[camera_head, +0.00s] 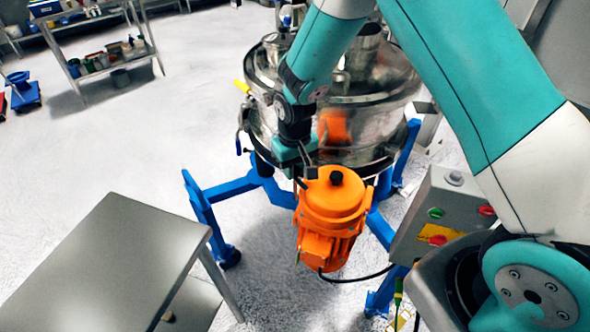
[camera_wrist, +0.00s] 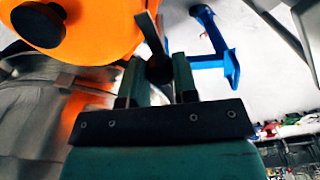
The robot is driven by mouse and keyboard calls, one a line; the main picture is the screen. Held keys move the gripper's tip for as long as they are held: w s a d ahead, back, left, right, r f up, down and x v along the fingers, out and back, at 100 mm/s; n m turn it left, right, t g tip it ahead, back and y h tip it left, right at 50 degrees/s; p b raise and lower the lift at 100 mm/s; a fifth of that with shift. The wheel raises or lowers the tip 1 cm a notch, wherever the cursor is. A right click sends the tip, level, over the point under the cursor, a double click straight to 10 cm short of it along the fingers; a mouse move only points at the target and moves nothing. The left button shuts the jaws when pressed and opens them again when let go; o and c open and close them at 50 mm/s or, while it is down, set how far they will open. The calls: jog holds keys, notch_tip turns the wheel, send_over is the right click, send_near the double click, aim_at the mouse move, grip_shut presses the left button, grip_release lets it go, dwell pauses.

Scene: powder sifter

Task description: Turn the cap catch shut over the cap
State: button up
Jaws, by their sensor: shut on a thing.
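The orange motor housing (camera_head: 328,213) stands at the front of the sifter, with a round orange cap (camera_head: 330,192) on top. A black knob sits on the cap; it also shows in the wrist view (camera_wrist: 38,24). My gripper (camera_head: 303,178) is beside the cap, on its left. In the wrist view, my gripper (camera_wrist: 160,78) is shut on a dark round knob (camera_wrist: 159,69), with a thin grey strip (camera_wrist: 150,32) rising from it beside the orange cap. I take this to be the cap catch. In the head view my gripper hides most of it.
The steel sifter drum (camera_head: 350,150) stands behind on blue legs (camera_head: 235,187). A control box (camera_head: 437,215) with coloured buttons is at the right. A grey table (camera_head: 120,265) is at the front left. A shelf (camera_head: 105,55) with pots stands far back.

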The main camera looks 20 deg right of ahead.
aim_at(296, 169)
jog(key=shift+n+b, duration=0.35)
jog(key=shift+n, duration=1.55)
jog(key=o, duration=0.9)
jog(key=shift+o, duration=0.2)
jog(key=shift+r, duration=0.1)
notch_tip(296, 169, up, 17)
jog(key=b, duration=0.3)
jog(key=shift+r, duration=0.15)
jog(key=shift+s, duration=0.1)
jog(key=s+a+r+y, duration=0.2)
jog(key=s, duration=1)
jog(key=s+a+r+n+y, duration=0.1)
jog(key=s+a+r+y, duration=0.1)
jog(key=s, duration=1)
jog(key=shift+s+r+n, duration=0.3)
jog(key=shift+s, duration=0.1)
